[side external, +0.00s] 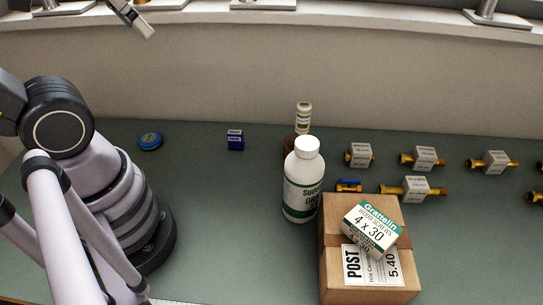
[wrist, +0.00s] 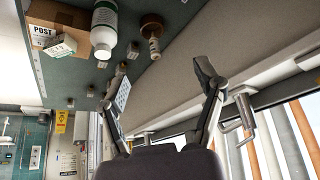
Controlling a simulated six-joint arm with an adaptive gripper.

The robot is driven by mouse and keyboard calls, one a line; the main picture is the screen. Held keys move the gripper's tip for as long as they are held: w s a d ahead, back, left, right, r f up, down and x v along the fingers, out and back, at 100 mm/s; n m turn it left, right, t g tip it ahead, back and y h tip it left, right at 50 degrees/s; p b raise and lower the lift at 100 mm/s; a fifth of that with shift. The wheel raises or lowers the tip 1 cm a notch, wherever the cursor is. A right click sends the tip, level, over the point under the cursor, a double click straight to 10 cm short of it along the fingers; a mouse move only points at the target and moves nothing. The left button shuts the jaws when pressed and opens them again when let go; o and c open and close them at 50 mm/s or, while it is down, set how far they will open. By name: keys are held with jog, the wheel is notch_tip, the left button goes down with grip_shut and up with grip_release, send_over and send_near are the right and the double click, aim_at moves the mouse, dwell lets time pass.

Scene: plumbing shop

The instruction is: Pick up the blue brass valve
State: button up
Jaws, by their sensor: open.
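The blue brass valve (side external: 349,186) is a small brass fitting with a blue handle. It lies on the green bench in the side view, just behind the cardboard box and right of the white bottle. In the wrist view I cannot make it out for sure. My gripper (wrist: 160,88) shows in the wrist view with its two fingers spread wide and nothing between them. It points toward the wall and window area, away from the valve.
A cardboard box (side external: 369,276) carries a screw carton (side external: 370,228) close in front of the valve. Several labelled brass fittings (side external: 424,158) lie behind and right. A blue box (side external: 235,139) and blue tin (side external: 150,141) stand left.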

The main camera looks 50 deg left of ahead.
jog(key=shift+c, duration=0.9)
jog(key=shift+r, duration=0.1)
